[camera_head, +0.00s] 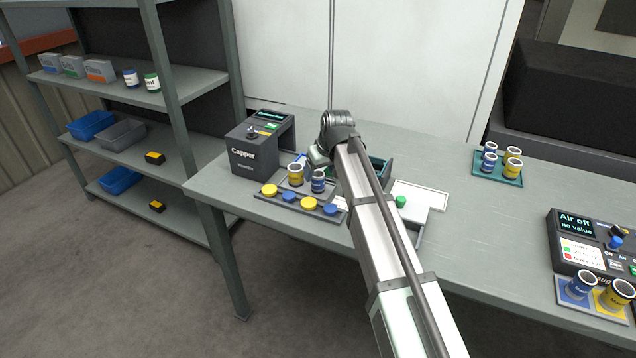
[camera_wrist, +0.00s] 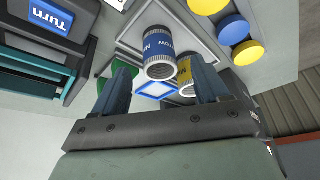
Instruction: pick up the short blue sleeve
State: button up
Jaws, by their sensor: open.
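My gripper (camera_wrist: 160,72) is open, with one finger on each side of a blue sleeve (camera_wrist: 159,45) in the wrist view. The sleeve has a pale band and a ribbed white end; I see clear gaps to both fingers. In the head view a blue sleeve (camera_head: 318,183) stands by the capper, just below my gripper (camera_head: 308,163), which is partly hidden by my wrist. A yellow sleeve (camera_head: 295,176) stands to its left; it also shows partly behind the right finger in the wrist view (camera_wrist: 185,72). I cannot tell this blue sleeve's length against the others.
The capper (camera_head: 253,152) stands behind left. A strip with yellow and blue caps (camera_head: 325,218) lies in front. A teal tray (camera_head: 484,177) holds blue and yellow sleeves at right. Another blue sleeve (camera_head: 580,286) stands by the gauge (camera_head: 592,243). The right middle of the table is clear.

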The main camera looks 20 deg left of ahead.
aim_at(317, 178)
jog(key=shift+x, duration=2.65)
jog(key=shift+w+a+r, duration=0.1)
jog(key=shift+c, duration=0.3)
jog(key=c, duration=1.2)
jog(key=shift+r, duration=0.15)
